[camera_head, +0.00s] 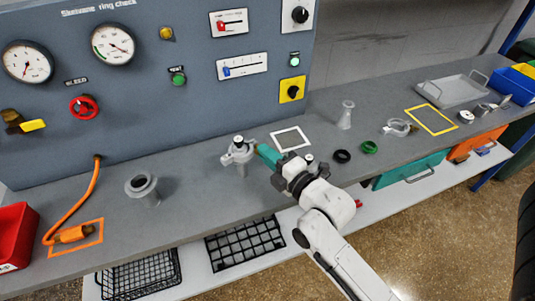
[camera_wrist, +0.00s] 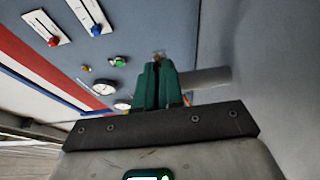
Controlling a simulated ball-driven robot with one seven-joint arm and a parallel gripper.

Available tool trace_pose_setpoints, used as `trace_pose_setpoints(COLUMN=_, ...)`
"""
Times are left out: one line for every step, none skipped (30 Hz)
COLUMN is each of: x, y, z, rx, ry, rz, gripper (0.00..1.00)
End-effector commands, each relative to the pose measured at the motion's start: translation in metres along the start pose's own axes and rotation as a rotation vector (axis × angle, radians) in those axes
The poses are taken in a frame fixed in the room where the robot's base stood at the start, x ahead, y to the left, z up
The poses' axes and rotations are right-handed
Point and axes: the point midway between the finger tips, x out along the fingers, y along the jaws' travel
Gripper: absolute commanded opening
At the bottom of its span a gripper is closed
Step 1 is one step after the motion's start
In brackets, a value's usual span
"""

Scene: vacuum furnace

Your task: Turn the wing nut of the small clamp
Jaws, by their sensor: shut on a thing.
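The small clamp (camera_head: 232,157) is grey metal and sits around the top of a short grey pipe stub on the workbench, left of my gripper. My gripper (camera_head: 259,150) has green fingers and reaches it from the right at about the clamp's height. In the wrist view the fingers (camera_wrist: 157,66) are nearly together, with a small brownish piece (camera_wrist: 158,56) at their tips. I take this for the wing nut, held between the fingers; the fingers hide most of it. Which way its wings point cannot be seen.
A flanged pipe stub (camera_head: 143,187) stands to the left, near an orange hose (camera_head: 86,200). Black (camera_head: 342,156) and green (camera_head: 369,147) rings lie right of my gripper. A larger clamp (camera_head: 398,127) lies farther right. The panel (camera_head: 150,80) rises behind; bare bench lies in front.

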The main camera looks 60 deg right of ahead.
Motion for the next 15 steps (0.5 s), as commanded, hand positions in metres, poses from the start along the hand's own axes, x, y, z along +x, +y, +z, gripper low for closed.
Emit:
trace_pose_setpoints(x=-0.0001, y=-0.0001, z=0.0, rx=0.0, ry=0.0, rz=0.0, gripper=0.0)
trace_pose_setpoints(x=-0.0001, y=-0.0002, z=0.0, rx=0.0, ry=0.0, rz=0.0, gripper=0.0)
trace_pose_setpoints(x=-0.0001, y=-0.0002, z=0.0, rx=0.0, ry=0.0, rz=0.0, gripper=0.0)
trace_pose_setpoints(x=-0.0001, y=-0.0002, z=0.0, rx=0.0, ry=0.0, rz=0.0, gripper=0.0)
trace_pose_setpoints(x=-0.0001, y=-0.0002, z=0.0, rx=0.0, ry=0.0, rz=0.0, gripper=0.0)
trace_pose_setpoints(x=-0.0001, y=-0.0002, z=0.0, rx=0.0, ry=0.0, rz=0.0, gripper=0.0)
trace_pose_setpoints(x=-0.0001, y=-0.0002, z=0.0, rx=0.0, ry=0.0, rz=0.0, gripper=0.0)
trace_pose_setpoints(x=-0.0001, y=-0.0002, z=0.0, rx=0.0, ry=0.0, rz=0.0, gripper=0.0)
trace_pose_setpoints(x=-0.0001, y=-0.0002, z=0.0, rx=0.005, ry=0.0, rz=0.0, gripper=0.0)
trace_pose_setpoints(x=-0.0001, y=-0.0002, z=0.0, rx=0.012, ry=0.0, rz=0.0, gripper=0.0)
trace_pose_setpoints(x=-0.0001, y=-0.0002, z=-0.0001, rx=0.023, ry=0.0, rz=0.0, gripper=0.0)
trace_pose_setpoints(x=-0.0001, y=-0.0002, z=-0.0001, rx=0.044, ry=0.0, rz=0.0, gripper=0.0)
trace_pose_setpoints(x=0.0, y=-0.0002, z=-0.0002, rx=0.059, ry=0.0, rz=0.0, gripper=0.0)
trace_pose_setpoints(x=0.0, y=-0.0001, z=-0.0002, rx=0.076, ry=0.001, rz=0.0, gripper=0.0)
trace_pose_setpoints(x=0.0, y=-0.0001, z=-0.0002, rx=0.096, ry=0.001, rz=0.0, gripper=0.0)
